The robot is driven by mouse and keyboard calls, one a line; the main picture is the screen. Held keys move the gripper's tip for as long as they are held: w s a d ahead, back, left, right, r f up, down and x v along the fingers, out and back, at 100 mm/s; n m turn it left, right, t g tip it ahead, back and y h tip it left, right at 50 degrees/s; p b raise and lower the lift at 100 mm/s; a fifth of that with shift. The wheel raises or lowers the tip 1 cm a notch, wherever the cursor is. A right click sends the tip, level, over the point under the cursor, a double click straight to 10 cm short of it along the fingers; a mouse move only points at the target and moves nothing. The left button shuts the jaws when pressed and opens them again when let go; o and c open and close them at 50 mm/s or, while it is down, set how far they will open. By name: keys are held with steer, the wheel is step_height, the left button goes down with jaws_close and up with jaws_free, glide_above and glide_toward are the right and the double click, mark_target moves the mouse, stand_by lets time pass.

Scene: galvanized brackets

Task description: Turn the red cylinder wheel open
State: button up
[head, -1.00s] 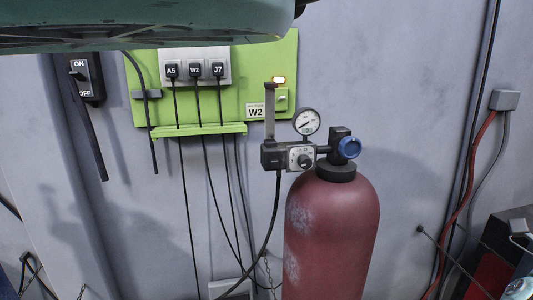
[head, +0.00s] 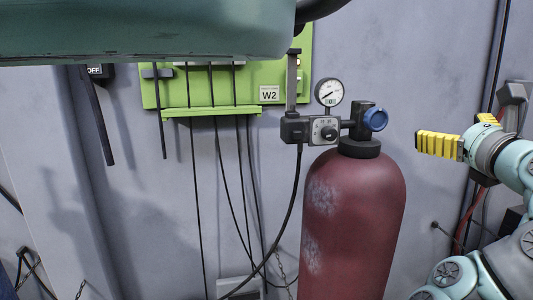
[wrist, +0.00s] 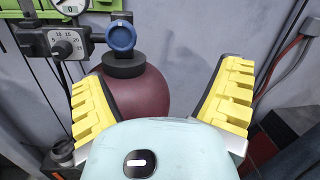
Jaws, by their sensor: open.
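The red gas cylinder (head: 355,225) stands upright against the wall, with a black valve neck on top. Its wheel (head: 375,119) is blue and faces forward right of the valve body; it also shows in the wrist view (wrist: 121,37). My gripper (head: 440,143) is to the right of the wheel in the head view, apart from it, with yellow ridged fingers. In the wrist view my gripper (wrist: 163,75) is spread wide and empty. The cylinder top lies between and beyond the fingers, the wheel above, towards the left finger. Nothing touches the wheel.
A regulator (head: 323,130) with a dial gauge (head: 329,92) is fixed left of the valve, its black hose hanging down. A green panel (head: 212,112) with several cables is further left. Red and grey conduits (wrist: 278,62) run along the wall at right.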

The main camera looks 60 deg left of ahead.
mark_target(379, 118)
steer(key=s+a+g, duration=0.2)
steer(key=s+g, duration=0.1)
steer(key=s, duration=0.1)
steer(key=shift+n+y, duration=0.3)
steer(key=p+x, duration=0.3)
steer(key=x, duration=0.3)
steer(key=p+x, duration=0.4)
steer(key=x, duration=0.2)
steer(key=shift+f, duration=0.2)
steer(key=shift+p+x, duration=1)
steer(key=shift+x, duration=0.5)
steer(key=shift+w+a+f, duration=0.2)
steer(key=shift+a, duration=0.15)
steer(key=shift+c, duration=0.2)
steer(key=c, duration=1.2)
steer(key=shift+o, duration=0.2)
